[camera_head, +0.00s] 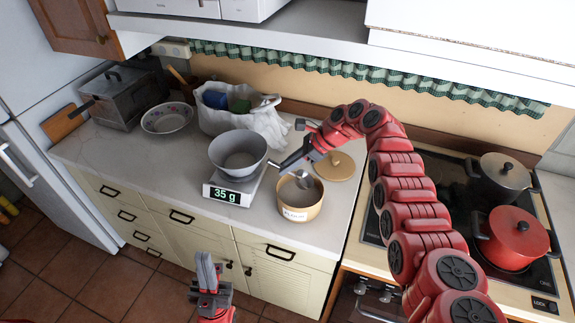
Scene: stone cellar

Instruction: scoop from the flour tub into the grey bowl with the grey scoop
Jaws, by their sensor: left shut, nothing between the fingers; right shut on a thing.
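The grey bowl (238,147) stands on a kitchen scale (230,193) whose display reads 35 g. The flour tub (300,205), tan with a white label, stands open to the right of the scale. My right gripper (287,167) comes in from the right above the tub's back left rim and is shut on the grey scoop (304,180). The scoop's head is at the tub's mouth; how deep it sits, and whether it holds flour, I cannot tell. My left gripper (206,262) is shut and empty, low in front of the drawers.
A round wooden lid (334,166) lies behind the tub. A white bag (245,120), a patterned bowl (167,118) and a metal box (122,97) stand at the back left. A red pot (513,240) and a grey pot (497,180) are on the stove at right. The front left counter is clear.

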